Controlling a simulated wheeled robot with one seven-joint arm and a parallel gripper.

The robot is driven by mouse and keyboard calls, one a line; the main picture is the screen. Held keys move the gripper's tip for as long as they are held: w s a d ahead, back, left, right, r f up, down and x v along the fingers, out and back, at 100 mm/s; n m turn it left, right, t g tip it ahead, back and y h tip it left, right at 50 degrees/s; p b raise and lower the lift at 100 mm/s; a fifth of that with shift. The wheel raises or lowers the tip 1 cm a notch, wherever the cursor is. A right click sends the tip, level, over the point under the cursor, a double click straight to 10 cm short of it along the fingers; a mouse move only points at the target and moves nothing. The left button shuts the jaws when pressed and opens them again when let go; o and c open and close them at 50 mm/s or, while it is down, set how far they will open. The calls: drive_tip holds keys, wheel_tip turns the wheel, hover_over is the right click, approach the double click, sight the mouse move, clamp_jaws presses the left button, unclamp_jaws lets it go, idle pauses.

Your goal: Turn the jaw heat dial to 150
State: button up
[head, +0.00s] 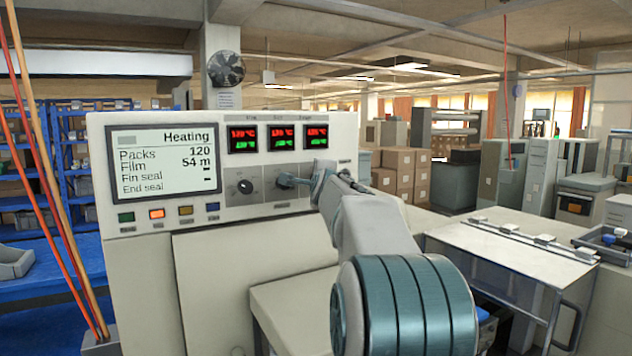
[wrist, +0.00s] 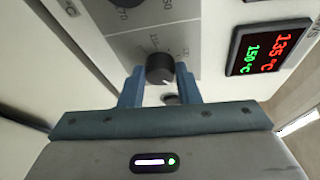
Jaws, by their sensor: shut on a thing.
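My gripper (wrist: 159,80) is shut on a black round dial (wrist: 160,67) in the wrist view, with one blue finger on each side of it. The dial sits on a grey plate with a printed scale, only partly legible. A display (wrist: 268,46) beside it reads 135 °C in red and 150 °C in green. In the head view my gripper (head: 302,182) reaches the right part of the dial plate, and its fingers and wrist hide much of that area. The dial's name label is not readable.
Another dial (head: 245,186) is to the left on the same plate. Three red-and-green displays (head: 284,137) sit above. The screen (head: 163,163) reads Heating, Packs 120, Film 54 m. A flat covered bench (head: 510,247) stands at right.

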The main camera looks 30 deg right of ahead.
drive_tip(key=shift+r, duration=0.2)
drive_tip(key=o, duration=1)
drive_tip(key=shift+d, duration=0.1)
drive_tip(key=shift+c, duration=0.2)
drive_tip(key=shift+f, duration=0.15)
drive_tip(key=shift+s, duration=0.1)
drive_tip(key=b+v, duration=0.6)
drive_tip(key=v, duration=0.7)
drive_tip(key=shift+s+a, duration=0.25)
drive_tip(key=shift+s, duration=0.05)
